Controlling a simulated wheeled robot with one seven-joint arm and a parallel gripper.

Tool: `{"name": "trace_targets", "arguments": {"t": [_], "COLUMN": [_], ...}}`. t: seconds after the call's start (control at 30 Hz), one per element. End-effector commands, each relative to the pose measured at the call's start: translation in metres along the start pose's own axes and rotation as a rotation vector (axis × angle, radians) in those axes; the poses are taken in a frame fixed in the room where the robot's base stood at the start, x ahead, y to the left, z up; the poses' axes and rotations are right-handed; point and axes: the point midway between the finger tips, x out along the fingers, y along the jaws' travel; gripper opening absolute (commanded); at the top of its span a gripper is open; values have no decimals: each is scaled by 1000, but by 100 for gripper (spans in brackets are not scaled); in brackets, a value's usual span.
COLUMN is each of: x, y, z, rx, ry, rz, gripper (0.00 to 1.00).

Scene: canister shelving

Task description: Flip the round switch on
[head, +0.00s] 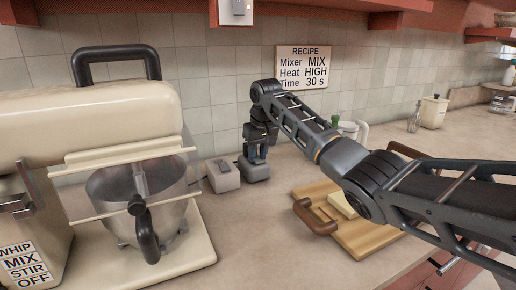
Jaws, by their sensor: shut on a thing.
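My gripper (257,153) points straight down over a small grey switch box (256,173) on the counter, next to the backsplash. Its fingers are closed at the top of this box, on what appears to be the round switch. The fingers hide the switch, so its position cannot be told. A second, paler box (222,177) with a small dark lever on top stands just to the left, apart from the fingers.
A large cream mixer (90,120) with a metal bowl fills the left. A wooden board (367,232) with brown handles lies under my arm at right. The front middle counter is clear.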

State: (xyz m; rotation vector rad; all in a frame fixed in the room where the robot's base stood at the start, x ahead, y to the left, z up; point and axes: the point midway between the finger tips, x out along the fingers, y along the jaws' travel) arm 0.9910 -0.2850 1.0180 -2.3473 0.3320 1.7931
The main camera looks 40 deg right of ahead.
Motion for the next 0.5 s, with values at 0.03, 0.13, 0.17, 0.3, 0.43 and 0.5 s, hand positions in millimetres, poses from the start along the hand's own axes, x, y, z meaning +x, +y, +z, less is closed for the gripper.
{"name": "trace_targets", "arguments": {"t": [0.03,0.13,0.17,0.3,0.43,0.5], "x": [-4,-3,-2,0,1,1], "y": [0,0,0,1,1,1], "z": [-3,-4,-5,-6,-7,-7], "rx": [1,1,2,2,2,0], "ry": [-24,-73,-85,-140,-178,-190], "rz": [1,2,2,3,3,2], "gripper": [0,0,0,0,0,0]}}
